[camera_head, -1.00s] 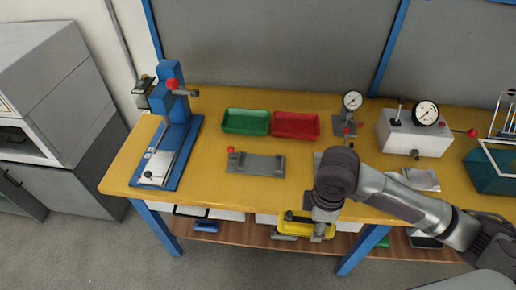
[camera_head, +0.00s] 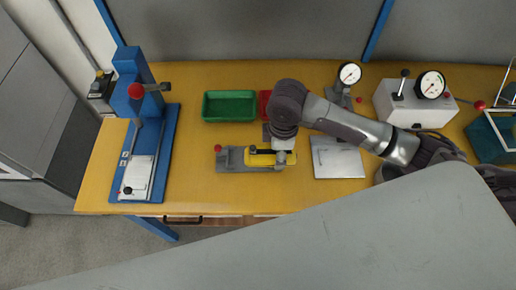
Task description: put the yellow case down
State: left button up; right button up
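The yellow case (camera_head: 262,159) has a dark handle strip on top. It is over or on the right part of the grey fixture with the red knob (camera_head: 231,158), near the front of the yellow table. Whether it rests on the fixture or hangs just above, I cannot tell. My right gripper (camera_head: 281,158) points down at the right end of the case and appears shut on it. The fingertips are mostly hidden by the wrist and the case. My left gripper is not in view.
A green tray (camera_head: 229,106) and a partly hidden red tray (camera_head: 265,103) lie behind the fixture. A blue press (camera_head: 150,140) stands left. A grey plate (camera_head: 337,158) lies right, with a dial gauge (camera_head: 349,74) behind it. The table (camera_head: 200,185) is clear between press and fixture.

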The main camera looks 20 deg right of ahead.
jog(key=w+a+f, duration=0.1)
jog(key=w, duration=0.1)
jog(key=w+a+f, duration=0.1)
jog(key=w, duration=0.1)
jog(key=w+a+f, duration=0.1)
jog(key=w+f, duration=0.1)
jog(key=shift+a+f+p, duration=0.1)
jog(key=shift+a+p, duration=0.15)
jog(key=shift+p, duration=0.05)
jog(key=shift+f+p, duration=0.4)
jog(key=shift+f, duration=1.6)
jog(key=shift+f, duration=0.1)
jog(key=o, duration=1.2)
notch_tip(320, 180, up, 12)
jog(key=b, duration=0.1)
jog(key=shift+s, duration=0.1)
